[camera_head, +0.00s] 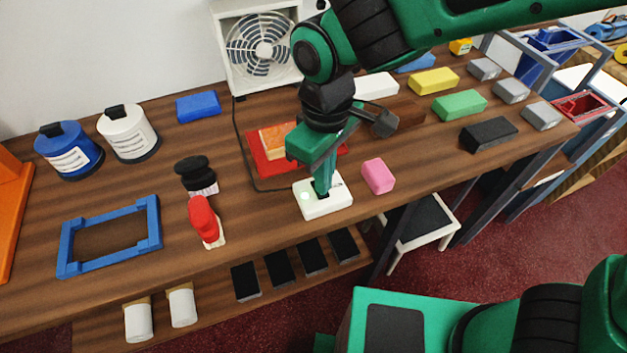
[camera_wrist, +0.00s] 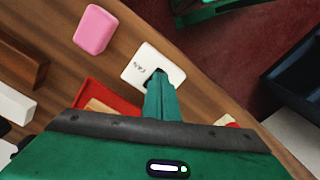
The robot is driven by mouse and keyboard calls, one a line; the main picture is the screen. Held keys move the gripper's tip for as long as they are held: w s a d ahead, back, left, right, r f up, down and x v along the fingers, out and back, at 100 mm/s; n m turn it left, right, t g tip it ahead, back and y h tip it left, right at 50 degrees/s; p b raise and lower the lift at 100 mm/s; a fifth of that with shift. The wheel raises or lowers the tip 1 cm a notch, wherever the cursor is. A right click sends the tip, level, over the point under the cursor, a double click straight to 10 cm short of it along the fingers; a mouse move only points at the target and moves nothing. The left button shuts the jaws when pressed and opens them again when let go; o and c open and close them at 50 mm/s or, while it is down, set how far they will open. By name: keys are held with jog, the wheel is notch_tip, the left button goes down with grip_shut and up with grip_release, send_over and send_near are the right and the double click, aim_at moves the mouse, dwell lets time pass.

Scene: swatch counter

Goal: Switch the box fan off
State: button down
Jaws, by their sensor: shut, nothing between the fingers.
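The white box fan (camera_head: 262,48) stands at the back of the counter against the wall. A dark cord runs from it along the counter toward a small white switch box (camera_head: 311,209) near the front edge. A pale greenish spot shows on the left of the switch box top.
A pink block (camera_head: 378,176) lies just right of the switch box. A red tray (camera_head: 264,160) is behind it. A red-handled stamp (camera_head: 204,220) and a blue frame (camera_head: 150,222) lie left. Several coloured blocks fill the right side.

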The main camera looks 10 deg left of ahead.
jog(key=shift+f, duration=0.7)
dwell(0.9)
notch_tip(320, 180, up, 7)
dwell(1.0)
jog(key=shift+w, duration=0.1)
dwell(0.3)
jog(key=w+d+r+m, duration=0.1)
jog(key=w+d+m, duration=0.3)
jog(key=d, duration=0.9)
jog(key=w+d+m, duration=0.3)
jog(key=d+m, duration=0.2)
jog(key=d, duration=0.9)
jog(key=s+d+f+m, duration=0.1)
jog(key=s+d+m, duration=0.4)
jog(key=s+d, duration=0.2)
jog(key=s+d+m, duration=0.4)
jog(key=s+d, duration=0.3)
jog(key=d, duration=0.4)
jog(key=shift+d+f+m, duration=0.35)
jog(key=shift+f+m, duration=0.05)
